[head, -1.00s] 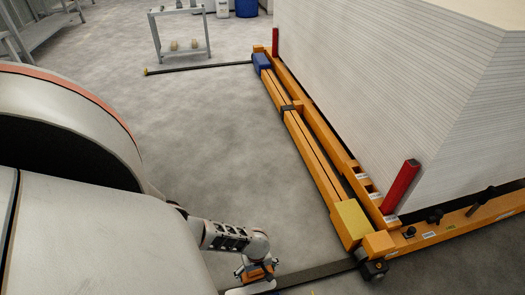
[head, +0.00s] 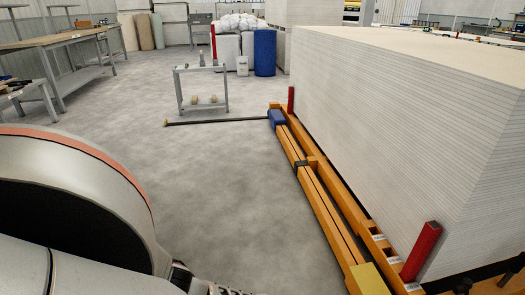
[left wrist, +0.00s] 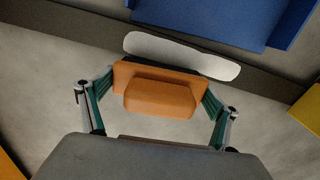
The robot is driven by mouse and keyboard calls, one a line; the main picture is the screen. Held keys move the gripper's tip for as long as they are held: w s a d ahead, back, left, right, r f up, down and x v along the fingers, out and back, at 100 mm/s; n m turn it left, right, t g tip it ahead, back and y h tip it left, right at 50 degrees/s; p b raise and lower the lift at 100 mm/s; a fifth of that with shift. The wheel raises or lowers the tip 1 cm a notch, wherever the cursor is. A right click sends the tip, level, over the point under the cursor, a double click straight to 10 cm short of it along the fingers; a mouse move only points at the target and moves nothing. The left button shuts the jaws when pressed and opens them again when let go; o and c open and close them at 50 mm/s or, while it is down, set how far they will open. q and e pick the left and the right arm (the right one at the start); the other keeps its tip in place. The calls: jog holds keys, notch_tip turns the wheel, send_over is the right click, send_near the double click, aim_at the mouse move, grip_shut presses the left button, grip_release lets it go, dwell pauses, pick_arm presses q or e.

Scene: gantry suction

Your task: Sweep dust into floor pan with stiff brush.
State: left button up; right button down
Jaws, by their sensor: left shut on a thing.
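In the left wrist view my left gripper (left wrist: 160,94) is shut on an orange block-shaped grip, which appears to be the handle of the stiff brush (left wrist: 160,97). A pale rounded plate (left wrist: 180,55) sits just beyond the grip, and I cannot see bristles. A blue tray-like thing (left wrist: 215,18), possibly the floor pan, lies beyond the brush at the top of the view. I cannot make out any dust. In the head view the brush and both grippers are out of frame.
Orange gantry rails (head: 322,205) run along a tall stack of pale boards (head: 410,130), with a red post (head: 421,250) at the near corner. A dark floor strip (left wrist: 50,48) passes behind the brush. Open concrete floor (head: 205,190) lies left of the rails. A grey cart (head: 201,104) stands further back.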

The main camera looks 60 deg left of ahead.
pick_arm(q)
jog(key=shift+f, duration=0.15)
jog(key=shift+f, duration=0.35)
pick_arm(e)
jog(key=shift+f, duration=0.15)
